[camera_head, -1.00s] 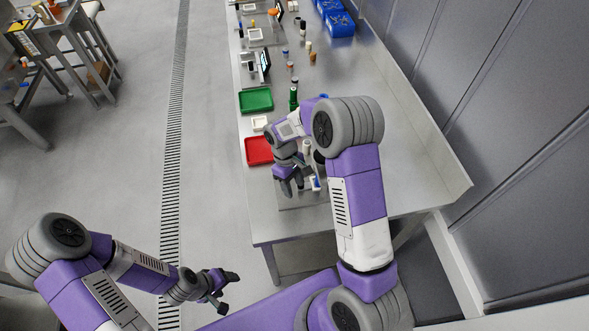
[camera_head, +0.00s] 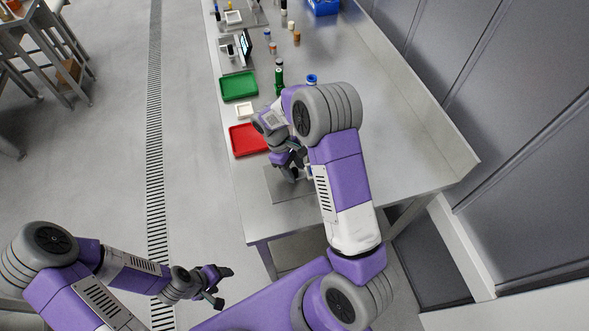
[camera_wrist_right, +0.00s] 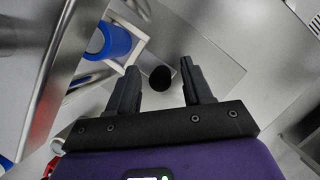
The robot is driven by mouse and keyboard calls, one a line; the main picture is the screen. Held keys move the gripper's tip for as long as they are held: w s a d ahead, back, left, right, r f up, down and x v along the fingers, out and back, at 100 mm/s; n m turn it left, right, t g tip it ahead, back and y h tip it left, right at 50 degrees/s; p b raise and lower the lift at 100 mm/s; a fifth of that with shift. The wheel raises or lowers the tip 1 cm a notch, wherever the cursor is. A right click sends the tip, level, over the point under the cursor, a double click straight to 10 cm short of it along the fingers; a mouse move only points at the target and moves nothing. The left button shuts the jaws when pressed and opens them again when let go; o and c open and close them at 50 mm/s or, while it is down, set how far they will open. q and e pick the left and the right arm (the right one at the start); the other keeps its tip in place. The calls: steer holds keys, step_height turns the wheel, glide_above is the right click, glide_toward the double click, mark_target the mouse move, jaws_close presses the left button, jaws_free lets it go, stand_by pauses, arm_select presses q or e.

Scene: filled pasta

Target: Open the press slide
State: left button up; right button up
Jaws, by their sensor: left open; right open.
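A press with a grey metal base plate (camera_head: 290,190) stands near the close end of the steel table, mostly hidden by my right arm in the head view. In the right wrist view, a round black knob (camera_wrist_right: 160,78) shows between the open fingers of my right gripper (camera_wrist_right: 158,70). I cannot tell whether they touch it. A blue cylinder (camera_wrist_right: 113,42) in a metal frame is beside the left finger. The slide's position is not clear. In the head view, my right gripper (camera_head: 290,165) is low over the plate. My left gripper (camera_head: 218,286) is open and empty, away from the table.
A red tray (camera_head: 248,140), a small white dish (camera_head: 244,110) and a green tray (camera_head: 239,86) line the table's left edge. A green bottle (camera_head: 279,82) and several small jars stand beyond. The table's right side (camera_head: 410,150) is clear, with a raised edge along it.

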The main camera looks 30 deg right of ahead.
steer(key=shift+f, duration=0.3)
jaws_close()
